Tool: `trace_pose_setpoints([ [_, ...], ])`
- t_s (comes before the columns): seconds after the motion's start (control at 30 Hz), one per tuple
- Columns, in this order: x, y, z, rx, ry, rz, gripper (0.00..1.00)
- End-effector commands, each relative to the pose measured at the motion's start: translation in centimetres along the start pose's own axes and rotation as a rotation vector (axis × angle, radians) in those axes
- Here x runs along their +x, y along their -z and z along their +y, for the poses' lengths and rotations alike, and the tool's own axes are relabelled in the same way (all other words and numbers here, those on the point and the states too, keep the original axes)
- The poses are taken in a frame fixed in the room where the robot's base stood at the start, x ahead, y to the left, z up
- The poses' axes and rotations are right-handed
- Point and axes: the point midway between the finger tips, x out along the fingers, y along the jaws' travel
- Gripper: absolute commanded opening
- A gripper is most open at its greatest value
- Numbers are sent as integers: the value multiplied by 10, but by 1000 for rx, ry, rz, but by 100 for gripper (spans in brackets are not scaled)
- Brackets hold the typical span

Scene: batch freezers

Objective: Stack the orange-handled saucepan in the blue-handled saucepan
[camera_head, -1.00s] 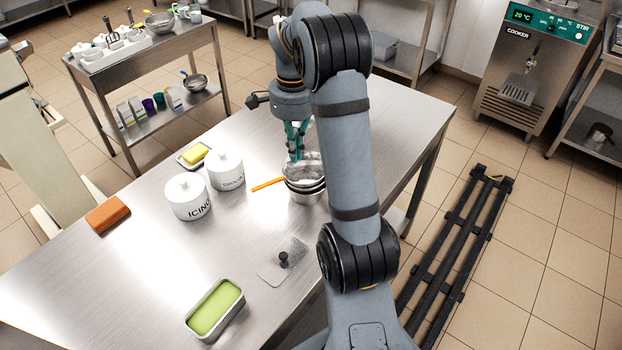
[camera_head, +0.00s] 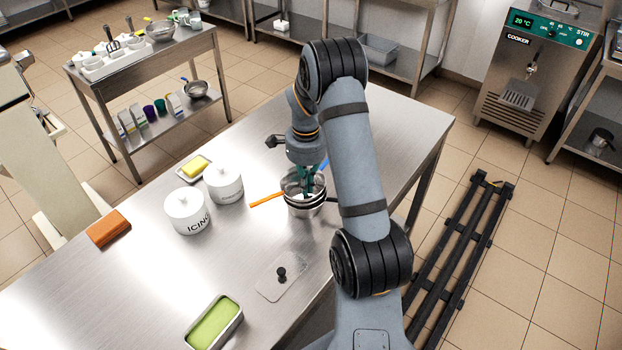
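The saucepans stand as a nested stack of steel pans (camera_head: 304,210) on the steel table, with several rims showing one above another. The orange-handled saucepan's handle (camera_head: 266,200) points left from near the upper rims. The blue-handled saucepan's handle (camera_head: 323,166) shows at the back right, partly behind my arm. Which rim belongs to which handle is hard to tell. My gripper (camera_head: 305,188) points down with its teal fingers at the mouth of the top pan. The fingers are small and partly hidden, so their opening and any contact with the pan are unclear.
Two white lidded jars (camera_head: 187,211) and a butter dish (camera_head: 194,168) stand left of the stack. A clear lid (camera_head: 282,281) with a black knob and a green-filled tin (camera_head: 214,322) lie in front. An orange-brown block (camera_head: 108,228) is at far left. The table's back right is clear.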

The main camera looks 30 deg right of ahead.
Motion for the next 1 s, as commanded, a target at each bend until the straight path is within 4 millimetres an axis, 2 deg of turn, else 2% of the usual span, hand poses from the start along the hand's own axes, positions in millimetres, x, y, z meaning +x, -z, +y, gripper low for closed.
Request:
trace_pose_setpoints([
  [0.2, -1, 14, 0, -2, -1, 0, 0],
  [0.57, 1, 16, 0, -1, 0, 0, 0],
  [0.77, 2, 34, -1, 0, 2, 1, 0],
  [1.0, 0, 34, 0, -2, 0, 1, 0],
])
